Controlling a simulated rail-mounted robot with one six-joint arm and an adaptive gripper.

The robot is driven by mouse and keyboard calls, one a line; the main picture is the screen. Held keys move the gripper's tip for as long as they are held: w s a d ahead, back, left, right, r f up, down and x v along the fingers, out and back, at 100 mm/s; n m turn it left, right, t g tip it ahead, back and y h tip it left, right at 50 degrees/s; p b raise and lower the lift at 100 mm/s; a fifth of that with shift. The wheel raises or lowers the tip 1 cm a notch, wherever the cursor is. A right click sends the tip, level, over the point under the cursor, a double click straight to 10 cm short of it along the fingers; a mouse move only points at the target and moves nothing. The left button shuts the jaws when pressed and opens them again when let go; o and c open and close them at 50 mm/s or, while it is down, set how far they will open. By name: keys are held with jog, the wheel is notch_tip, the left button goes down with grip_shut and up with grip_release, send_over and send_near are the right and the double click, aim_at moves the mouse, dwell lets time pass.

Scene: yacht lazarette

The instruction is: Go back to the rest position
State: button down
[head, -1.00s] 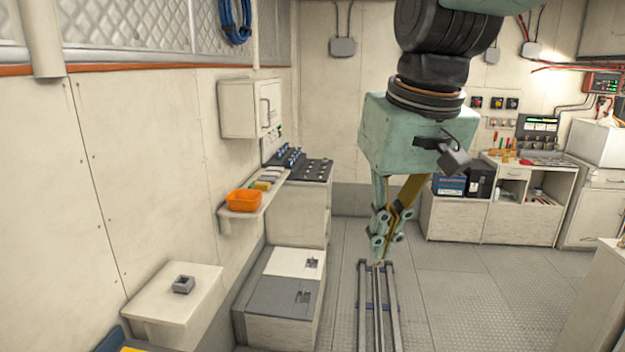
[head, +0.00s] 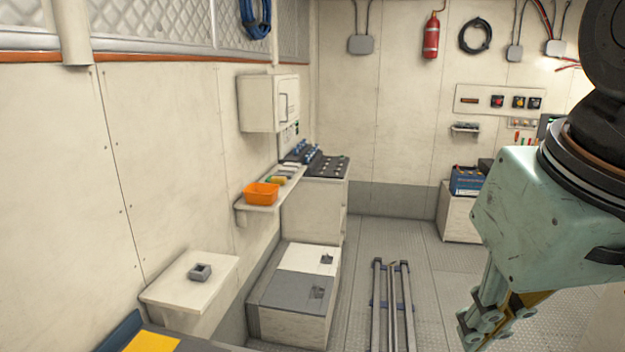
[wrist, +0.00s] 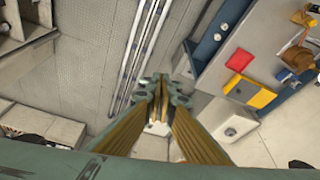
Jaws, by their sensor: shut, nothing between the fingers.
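My gripper (head: 466,343) hangs at the lower right of the head view, on the pale green wrist housing. It points down over the floor and touches nothing that I can see. In the wrist view its fingers (wrist: 160,82) are drawn together and hold nothing. Below them lie the floor and the long rails.
The floor rails (head: 391,310) run down the middle. At left are a white stand with a small grey block (head: 200,272), a grey-and-white locker (head: 290,295) and a shelf with an orange bin (head: 262,194). A blue battery box (head: 467,180) stands on the right cabinet.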

jog(key=s+f, duration=0.1)
jog(key=s, duration=0.2)
jog(key=s+d+f, duration=0.1)
jog(key=shift+s+f+b, duration=0.3)
jog(key=shift+s+f, duration=0.05)
jog(key=shift+s, duration=0.05)
dwell(1.0)
